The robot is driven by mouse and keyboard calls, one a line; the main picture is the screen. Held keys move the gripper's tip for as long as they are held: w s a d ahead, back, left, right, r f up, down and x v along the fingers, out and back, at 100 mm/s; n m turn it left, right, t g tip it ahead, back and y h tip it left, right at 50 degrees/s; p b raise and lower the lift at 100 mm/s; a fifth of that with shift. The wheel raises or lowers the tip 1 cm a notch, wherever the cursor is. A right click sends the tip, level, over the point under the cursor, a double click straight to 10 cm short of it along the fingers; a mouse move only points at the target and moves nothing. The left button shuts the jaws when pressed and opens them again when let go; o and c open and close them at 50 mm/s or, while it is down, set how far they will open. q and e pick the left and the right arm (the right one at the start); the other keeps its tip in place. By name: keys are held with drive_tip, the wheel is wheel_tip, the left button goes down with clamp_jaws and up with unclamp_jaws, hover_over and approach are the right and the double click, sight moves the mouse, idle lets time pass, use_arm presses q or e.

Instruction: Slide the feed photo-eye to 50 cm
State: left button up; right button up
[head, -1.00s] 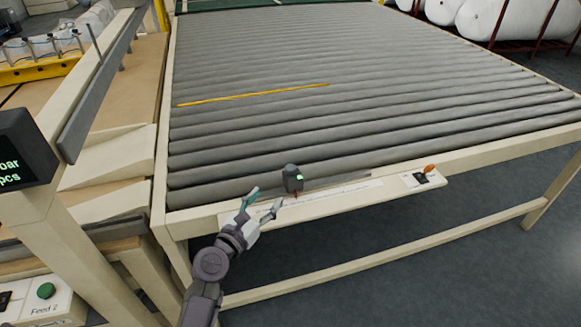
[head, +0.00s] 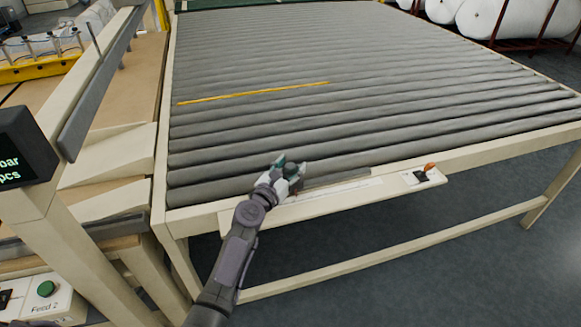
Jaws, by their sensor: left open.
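The feed photo-eye (head: 291,168) is a small dark grey block on the front rail of the roller table. It is mostly hidden behind my left gripper (head: 289,166), and only its dark top shows between the fingers. My left gripper is open with its fingers around the photo-eye; I cannot tell whether they touch it. A white scale strip (head: 345,187) runs along the rail to the right of the gripper, its marks too small to read. My right gripper is not in view.
The roller table (head: 370,90) has a yellow strip (head: 255,93) across its rollers. A small switch panel with an orange lever (head: 430,167) sits at the rail's right end. A post with a dark display (head: 22,148) and a green button (head: 46,289) are at left.

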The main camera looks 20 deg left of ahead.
use_arm(q)
clamp_jaws()
idle(0.3)
